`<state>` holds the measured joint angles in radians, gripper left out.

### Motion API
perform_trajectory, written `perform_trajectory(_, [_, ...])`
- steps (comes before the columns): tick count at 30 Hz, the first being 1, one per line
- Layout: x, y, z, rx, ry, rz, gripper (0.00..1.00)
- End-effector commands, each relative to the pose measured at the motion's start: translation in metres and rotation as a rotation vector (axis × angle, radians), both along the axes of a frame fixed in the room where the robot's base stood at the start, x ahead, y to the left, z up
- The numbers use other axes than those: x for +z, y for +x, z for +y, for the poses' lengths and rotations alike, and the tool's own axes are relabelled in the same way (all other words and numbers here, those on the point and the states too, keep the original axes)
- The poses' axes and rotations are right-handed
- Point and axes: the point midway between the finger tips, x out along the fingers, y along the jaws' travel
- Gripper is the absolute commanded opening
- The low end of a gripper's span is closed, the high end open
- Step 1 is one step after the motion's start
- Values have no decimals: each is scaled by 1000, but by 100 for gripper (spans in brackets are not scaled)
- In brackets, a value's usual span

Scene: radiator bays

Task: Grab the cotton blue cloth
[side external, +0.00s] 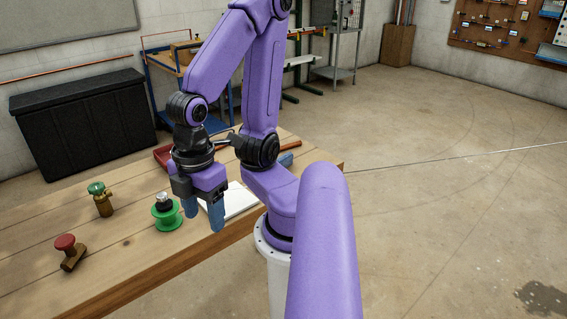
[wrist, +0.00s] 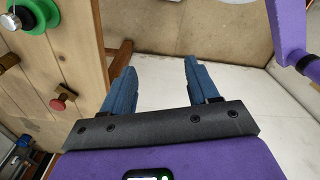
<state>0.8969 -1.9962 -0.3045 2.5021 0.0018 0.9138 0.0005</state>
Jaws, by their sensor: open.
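My gripper (side external: 203,217) hangs with its blue fingers pointing down near the front edge of the wooden table (side external: 130,262), and nothing is between them. In the wrist view my gripper (wrist: 158,72) is open and empty, with the floor showing past the fingers. A small blue thing (side external: 287,160) lies near the table's far right edge, partly behind my arm, and may be the blue cloth; I cannot tell its material. It is well apart from my fingers. I make out no cloth in the wrist view.

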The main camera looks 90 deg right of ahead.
Motion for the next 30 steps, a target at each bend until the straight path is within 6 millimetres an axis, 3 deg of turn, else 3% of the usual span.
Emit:
perform_trajectory(7, [-2, 5, -3, -12, -20, -3, 60])
perform_trajectory(11, [-12, 25, -20, -60, -107, -18, 60])
perform_trajectory(21, [-41, 90, -112, -230, -497, -9, 60])
perform_trajectory(30, [-55, 108, -202, -309, -794, 102, 60])
